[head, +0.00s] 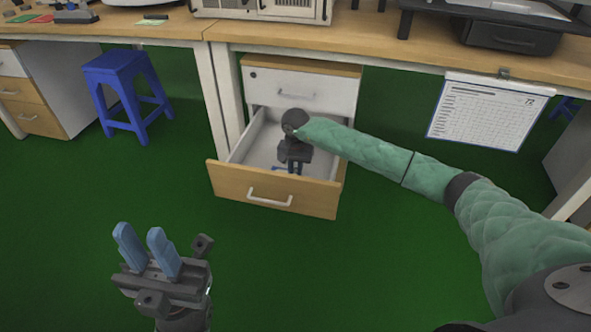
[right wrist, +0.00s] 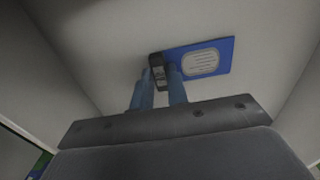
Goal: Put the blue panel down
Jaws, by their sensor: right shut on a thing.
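The blue panel (right wrist: 228,54) shows in the right wrist view as a flat blue piece with a pale label and a dark block at its left end. My right gripper (right wrist: 160,82) is shut on that dark end, with one blue finger on each side. In the head view my right gripper (head: 291,167) reaches down inside the open drawer (head: 231,176), and only a small bit of blue shows by its fingertips. I cannot tell whether the panel touches the drawer floor. My left gripper (head: 139,236) is open and empty over the green floor, left of the drawer.
The drawer cabinet (head: 318,84) stands under a wooden workbench (head: 300,38). A blue stool (head: 120,95) stands to the left. A calendar (head: 487,112) hangs from the bench edge at right. Pale drawer walls surround my right gripper. The drawer looks otherwise empty.

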